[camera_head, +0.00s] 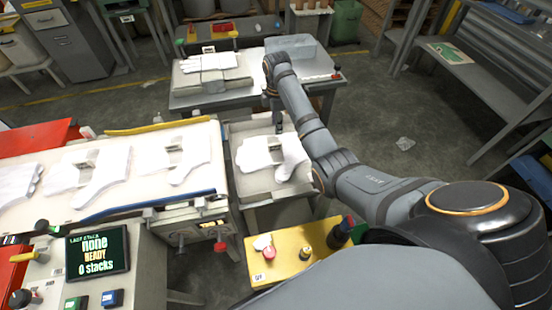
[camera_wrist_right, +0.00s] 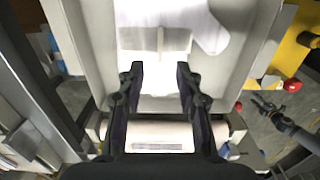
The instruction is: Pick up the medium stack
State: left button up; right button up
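A stack of white gloves (camera_head: 270,157) lies in a pale tray (camera_head: 242,185) at the end of the belt. I cannot tell a size mark on it. My right gripper (camera_head: 279,128) points down at the far edge of this stack. In the right wrist view my right gripper (camera_wrist_right: 159,78) is open, its two fingers apart with nothing seen between the tips.
More white glove stacks (camera_head: 103,165) lie on the belt at left. Another pile (camera_head: 212,78) is on the back table. A yellow stand (camera_head: 292,262) with buttons is in front of the tray. The screen (camera_head: 97,255) reads "none", "READY", "0 stacks".

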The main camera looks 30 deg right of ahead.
send_over(277, 144)
notch_tip(277, 144, down, 5)
jog(key=shift+r, duration=0.1)
jog(key=shift+f, duration=2.8)
pick_arm(q)
jog(key=shift+s+f, duration=0.2)
jog(key=shift+s, duration=0.55)
pick_arm(e)
grip_shut()
jog(key=shift+r, duration=0.1)
